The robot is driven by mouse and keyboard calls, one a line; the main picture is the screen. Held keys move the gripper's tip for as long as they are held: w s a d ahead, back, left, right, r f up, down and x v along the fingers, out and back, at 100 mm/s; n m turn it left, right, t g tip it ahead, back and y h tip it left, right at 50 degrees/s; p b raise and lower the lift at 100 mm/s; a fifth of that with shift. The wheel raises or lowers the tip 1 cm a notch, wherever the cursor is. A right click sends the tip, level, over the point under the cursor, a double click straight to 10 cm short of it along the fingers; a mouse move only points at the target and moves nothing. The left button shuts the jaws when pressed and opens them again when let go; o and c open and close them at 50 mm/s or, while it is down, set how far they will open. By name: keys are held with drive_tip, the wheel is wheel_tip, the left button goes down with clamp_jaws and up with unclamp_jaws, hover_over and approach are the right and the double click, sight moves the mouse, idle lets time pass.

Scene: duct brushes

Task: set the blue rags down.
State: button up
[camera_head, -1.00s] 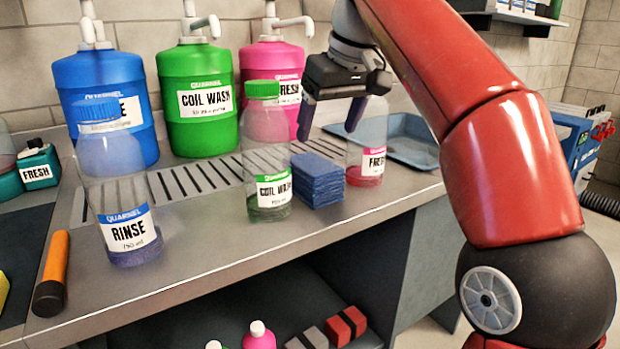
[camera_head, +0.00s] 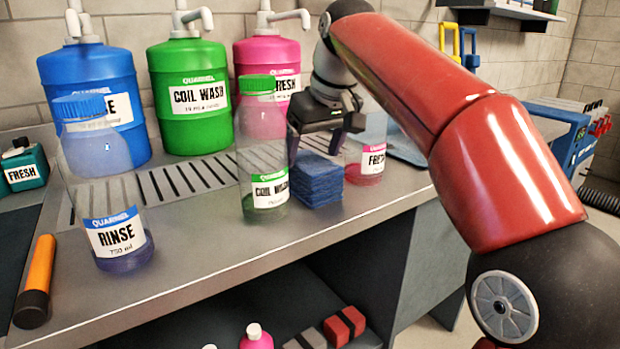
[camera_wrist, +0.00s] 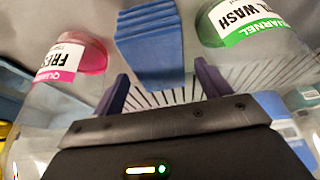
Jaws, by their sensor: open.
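The blue rags (camera_head: 317,181) are a folded stack resting on the metal counter, between the green-capped coil wash bottle (camera_head: 264,160) and the bottle with the pink fresh label (camera_head: 366,160). My gripper (camera_head: 324,146) is just above and behind the stack, pointing down. In the wrist view the rags (camera_wrist: 148,45) lie ahead of the two fingers. My gripper (camera_wrist: 160,88) is open there, with its fingers spread wide and no rag visibly clamped. The overlap of the fingertips with the stack is hard to judge in the head view.
The rinse bottle (camera_head: 112,205) stands front left, with an orange-handled tool (camera_head: 36,280) beside it. Blue, green (camera_head: 190,98) and pink pump jugs stand at the back. A blue tray (camera_head: 408,142) is behind the fresh bottle.

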sight(313, 162)
drive_tip(key=shift+d+b+x, duration=0.2)
drive_tip(key=shift+b+x, duration=0.3)
drive_tip(key=shift+x, duration=2)
drive_tip(key=shift+f, duration=0.3)
drive_tip(key=shift+c, duration=0.2)
drive_tip(key=c, duration=0.9)
drive_tip(key=shift+r, duration=0.1)
drive_tip(key=shift+c, duration=0.2)
